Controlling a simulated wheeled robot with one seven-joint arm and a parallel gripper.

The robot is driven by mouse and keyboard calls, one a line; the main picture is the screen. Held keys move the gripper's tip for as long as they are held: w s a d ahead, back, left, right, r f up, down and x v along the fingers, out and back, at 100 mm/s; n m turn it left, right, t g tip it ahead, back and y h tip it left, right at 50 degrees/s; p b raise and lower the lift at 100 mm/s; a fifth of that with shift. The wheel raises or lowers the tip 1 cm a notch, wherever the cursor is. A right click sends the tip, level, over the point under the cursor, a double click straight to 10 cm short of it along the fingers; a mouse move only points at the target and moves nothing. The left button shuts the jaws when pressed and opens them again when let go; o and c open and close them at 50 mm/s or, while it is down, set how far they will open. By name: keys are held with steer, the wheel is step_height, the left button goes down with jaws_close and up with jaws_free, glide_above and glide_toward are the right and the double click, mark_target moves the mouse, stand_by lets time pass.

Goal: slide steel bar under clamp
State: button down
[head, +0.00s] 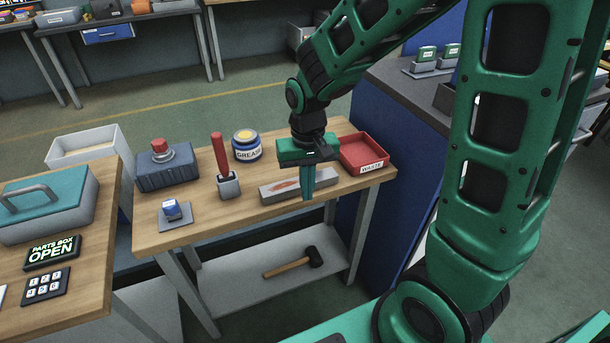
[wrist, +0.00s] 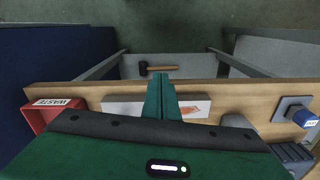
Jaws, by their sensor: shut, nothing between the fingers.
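A pale grey bar (head: 276,191) with an orange-red mark lies along the front of the wooden workbench; this looks like the steel bar. In the wrist view the bar (wrist: 122,106) shows on both sides of my fingers, its marked end to the right. My gripper (head: 308,196) is shut and empty, pointing down at the bar's right part; whether it touches the bar I cannot tell. My fingertips also show in the wrist view (wrist: 160,78). A grey block with an upright red handle (head: 222,157), perhaps the clamp, stands just left of the bar, its handle raised.
A red waste tray (head: 378,170) is right of my gripper. A grease tub (head: 247,153), a blue box with a red knob (head: 167,178) and a small blue-and-white item on a plate (head: 172,213) are on the bench. A mallet (head: 290,264) lies on the lower shelf.

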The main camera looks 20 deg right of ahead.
steer(key=shift+w+d+f, duration=0.2)
steer(key=shift+w+f, duration=0.75)
steer(key=shift+w+d+f, duration=0.15)
steer(key=shift+w+f, duration=0.75)
steer(key=shift+w, duration=0.05)
steer(key=w, duration=0.4)
steer(key=shift+w+d, duration=0.4)
steer(key=shift+s, duration=0.15)
